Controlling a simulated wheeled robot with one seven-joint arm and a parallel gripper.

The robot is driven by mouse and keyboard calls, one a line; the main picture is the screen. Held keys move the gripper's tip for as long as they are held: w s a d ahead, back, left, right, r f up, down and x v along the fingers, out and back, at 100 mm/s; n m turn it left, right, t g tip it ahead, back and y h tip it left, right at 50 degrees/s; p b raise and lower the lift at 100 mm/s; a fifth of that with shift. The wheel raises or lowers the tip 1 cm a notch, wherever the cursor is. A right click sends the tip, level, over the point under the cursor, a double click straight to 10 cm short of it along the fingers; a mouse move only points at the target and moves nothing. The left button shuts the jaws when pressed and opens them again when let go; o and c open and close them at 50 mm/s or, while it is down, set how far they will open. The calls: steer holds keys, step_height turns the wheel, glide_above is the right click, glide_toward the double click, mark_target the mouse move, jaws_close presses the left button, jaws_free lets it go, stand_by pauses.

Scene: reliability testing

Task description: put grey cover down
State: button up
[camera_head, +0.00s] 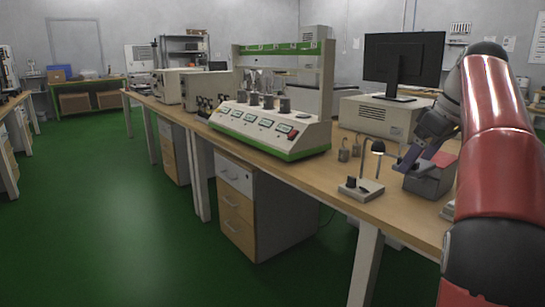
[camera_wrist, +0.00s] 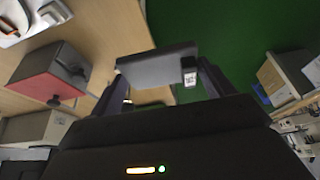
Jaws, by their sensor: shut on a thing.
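My gripper (camera_wrist: 160,76) is shut on the grey cover (camera_wrist: 152,66), a flat dark grey piece with a small white-and-black label at its right end. In the wrist view the cover lies across between the two fingers, above the strip of bench edge and green floor. In the head view my gripper (camera_head: 411,156) is at the right, over the front of the wooden bench, close beside a grey box with a red top. The cover cannot be clearly made out in the head view.
The grey box with a red top (camera_head: 430,181) also shows in the wrist view (camera_wrist: 47,78). A small lamp-like stand (camera_head: 362,189) is to its left on the bench (camera_head: 320,172).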

steer(key=a+f+m+h, duration=0.1)
steer(key=a+f, duration=0.4)
steer(key=f, duration=1)
steer(key=a+f+m+h, duration=0.1)
steer(key=a+f+m, duration=0.2)
steer(key=f, duration=1.2)
steer(key=a+f+m, duration=0.3)
steer(key=a+f, duration=0.4)
steer(key=f, duration=0.9)
steer(key=shift+s+a+t+h, duration=0.3)
steer(key=shift+s+a+h, duration=0.05)
steer(key=shift+s+h, duration=0.1)
